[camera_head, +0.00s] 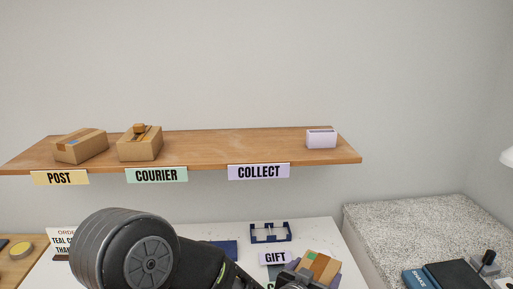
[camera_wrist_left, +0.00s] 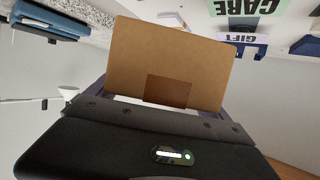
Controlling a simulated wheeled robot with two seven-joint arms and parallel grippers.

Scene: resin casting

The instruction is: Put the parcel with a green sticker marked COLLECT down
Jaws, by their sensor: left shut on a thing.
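The brown cardboard parcel (camera_head: 322,266) with a green sticker shows at the lower middle right of the head view; any writing on the sticker is too small to read. My left gripper (camera_head: 300,281) is shut on it, and my dark arm hides part of the gripper. In the left wrist view the parcel (camera_wrist_left: 170,55) fills the space in front of the gripper. The wooden shelf (camera_head: 215,153) on the wall carries a lilac COLLECT label (camera_head: 259,171) on its front edge. The board behind that label is bare. My right gripper is not in view.
One parcel (camera_head: 80,146) stands above the POST label (camera_head: 60,178), another (camera_head: 140,147) above the COURIER label (camera_head: 156,175). A lilac box (camera_head: 321,139) stands at the shelf's right end. Below are a white table (camera_head: 325,236), a GIFT sign (camera_head: 275,258) and a dark blue frame (camera_head: 270,233).

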